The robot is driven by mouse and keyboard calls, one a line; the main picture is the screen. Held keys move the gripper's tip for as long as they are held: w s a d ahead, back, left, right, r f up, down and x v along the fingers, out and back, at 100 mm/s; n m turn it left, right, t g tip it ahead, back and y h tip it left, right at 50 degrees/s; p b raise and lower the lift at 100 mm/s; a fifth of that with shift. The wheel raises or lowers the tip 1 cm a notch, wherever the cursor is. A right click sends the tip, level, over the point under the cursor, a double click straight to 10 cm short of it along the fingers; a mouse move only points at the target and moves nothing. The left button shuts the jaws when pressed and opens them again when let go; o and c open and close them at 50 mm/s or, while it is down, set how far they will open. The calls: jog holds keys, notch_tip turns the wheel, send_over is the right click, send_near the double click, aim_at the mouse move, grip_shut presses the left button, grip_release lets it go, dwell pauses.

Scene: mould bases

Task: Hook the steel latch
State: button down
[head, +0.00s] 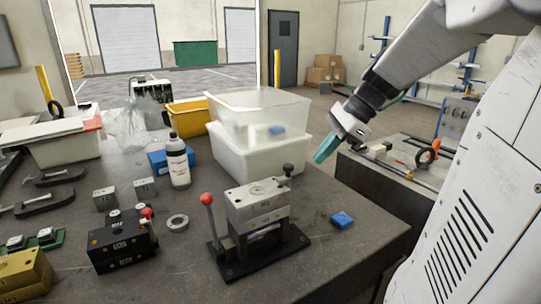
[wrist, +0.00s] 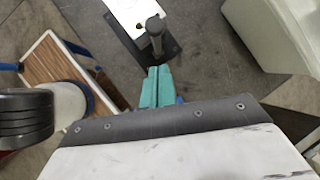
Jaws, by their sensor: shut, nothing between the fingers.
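A steel mould base (head: 258,207) stands on a black plate on the table, made of stacked pale metal blocks. A lever with a red knob (head: 207,199) stands upright at its left, and a black knob (head: 288,169) rises at its right end. I cannot tell which part is the latch hook. My gripper (head: 325,150) has teal fingers, shut and empty, in the air to the right of and above the mould base, apart from it. In the wrist view, the fingertips (wrist: 158,72) point toward the black knob (wrist: 155,25), with a pale block top (wrist: 130,12) beyond.
A black mould base (head: 122,245) and a steel ring (head: 178,222) stand left.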

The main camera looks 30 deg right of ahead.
jog(key=v, duration=0.9)
jog(key=shift+d, duration=0.1)
jog(key=s+a+f+n+g+h, duration=0.1)
jog(key=s+a+f+n, duration=0.4)
jog(key=a+n, duration=0.5)
jog(key=s+a+f+n+g+h, duration=0.1)
jog(key=s+a+f+n+h, duration=0.3)
jog(key=n, duration=0.9)
jog(key=shift+s+a+f+g, duration=0.3)
jog(key=shift+s+a+f, duration=0.7)
jog(key=shift+a+f, duration=1.45)
jog(key=shift+a+r, duration=0.45)
jog(key=shift+r, duration=0.05)
